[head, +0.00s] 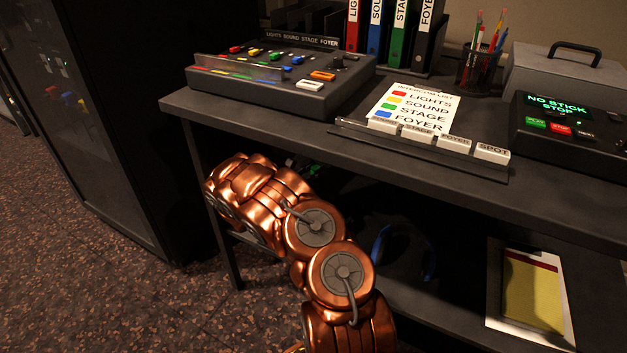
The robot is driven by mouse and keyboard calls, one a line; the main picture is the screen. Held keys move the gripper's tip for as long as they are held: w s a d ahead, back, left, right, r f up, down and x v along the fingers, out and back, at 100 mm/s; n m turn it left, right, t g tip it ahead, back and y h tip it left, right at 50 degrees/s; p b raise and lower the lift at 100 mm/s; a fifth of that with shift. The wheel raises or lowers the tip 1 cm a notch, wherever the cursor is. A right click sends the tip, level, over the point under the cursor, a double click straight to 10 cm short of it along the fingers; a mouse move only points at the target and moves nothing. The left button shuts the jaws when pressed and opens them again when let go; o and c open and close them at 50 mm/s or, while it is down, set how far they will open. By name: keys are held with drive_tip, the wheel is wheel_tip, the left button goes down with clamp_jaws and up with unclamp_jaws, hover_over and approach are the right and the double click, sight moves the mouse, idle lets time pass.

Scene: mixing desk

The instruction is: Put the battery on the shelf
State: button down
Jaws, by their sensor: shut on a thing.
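My copper arm reaches up from the bottom middle and bends left in front of the desk. My gripper is not visible; it is hidden behind the arm or in the dark under the desktop. I see no battery that I can make out. A dark shelf (455,292) runs below the desktop, with a blue curved thing (428,262), perhaps a headset, and a yellow pad on white paper (533,290) on it. Small green specks (312,171) show in the shadow under the desktop, too dark to identify.
The desktop (290,122) holds a button console (300,72), an intercom list (412,106), label blocks (455,143), a pen cup (479,70), a "NO STICK STOP" box (560,125) and binders (398,35). A black cabinet (120,120) stands left. Floor shows at lower left.

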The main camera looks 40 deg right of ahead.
wheel_tip(320, 180, down, 3)
drive_tip(key=shift+w+a+f+b, duration=0.1)
drive_tip(key=shift+b, duration=0.4)
drive_tip(key=c, duration=0.8)
unclamp_jaws()
drive_tip(key=a+p, duration=0.1)
drive_tip(key=a, duration=0.1)
drive_tip(key=a+p, duration=0.1)
drive_tip(key=a, duration=0.2)
drive_tip(key=a+p, duration=0.1)
drive_tip(key=a, duration=0.1)
drive_tip(key=shift+s+a, duration=0.25)
drive_tip(key=shift+s, duration=0.15)
